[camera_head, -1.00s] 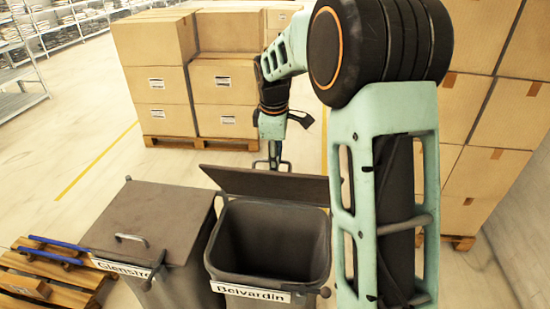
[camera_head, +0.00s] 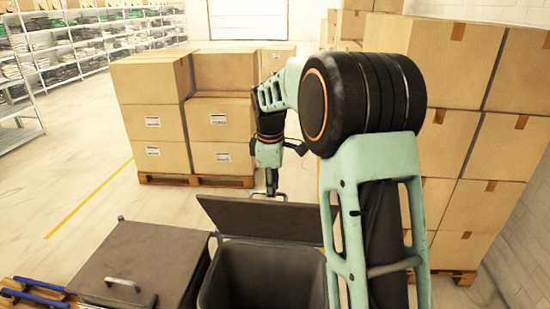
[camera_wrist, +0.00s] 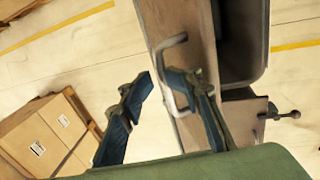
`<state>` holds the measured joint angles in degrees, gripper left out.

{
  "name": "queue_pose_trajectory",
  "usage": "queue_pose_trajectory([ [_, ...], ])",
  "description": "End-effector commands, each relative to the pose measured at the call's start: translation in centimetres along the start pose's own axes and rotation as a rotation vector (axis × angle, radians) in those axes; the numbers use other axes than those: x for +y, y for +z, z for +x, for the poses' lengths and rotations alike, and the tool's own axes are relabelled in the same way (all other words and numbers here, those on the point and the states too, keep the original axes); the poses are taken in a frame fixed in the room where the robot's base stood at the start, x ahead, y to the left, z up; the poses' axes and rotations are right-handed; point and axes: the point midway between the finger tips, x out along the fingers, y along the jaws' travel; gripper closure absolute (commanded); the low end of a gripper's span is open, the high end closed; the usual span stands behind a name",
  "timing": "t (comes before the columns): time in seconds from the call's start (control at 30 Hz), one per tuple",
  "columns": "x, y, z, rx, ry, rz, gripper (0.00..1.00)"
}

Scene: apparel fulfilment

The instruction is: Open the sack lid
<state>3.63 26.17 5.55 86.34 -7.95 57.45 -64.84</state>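Two dark grey bins stand side by side. The left bin's lid (camera_head: 140,262) lies shut, with a metal handle (camera_head: 123,284) on top. The right bin (camera_head: 262,280) is uncovered, and its lid (camera_head: 262,218) stands raised at the far rim. My gripper (camera_head: 272,186) is behind the raised lid, by the lid handle (camera_head: 281,197). In the wrist view, my gripper (camera_wrist: 160,95) has its fingers apart. The right finger overlaps the handle (camera_wrist: 166,70) on the raised lid (camera_wrist: 188,35); whether it touches is unclear. Nothing is between the fingers.
Stacked cartons (camera_head: 185,120) stand on a pallet behind the bins. More cartons (camera_head: 470,150) are piled at the right, beyond my arm. A wooden pallet (camera_head: 25,294) with blue bars lies at lower left. Floor (camera_head: 90,195) is clear behind the left bin.

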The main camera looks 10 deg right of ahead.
Motion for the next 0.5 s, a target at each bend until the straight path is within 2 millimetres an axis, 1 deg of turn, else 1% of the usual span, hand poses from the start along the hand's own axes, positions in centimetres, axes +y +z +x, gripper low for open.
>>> queue_pose_trajectory([
  [0.5,3.1,-0.2,-2.0,0.003,0.001,0.0,0.74],
])
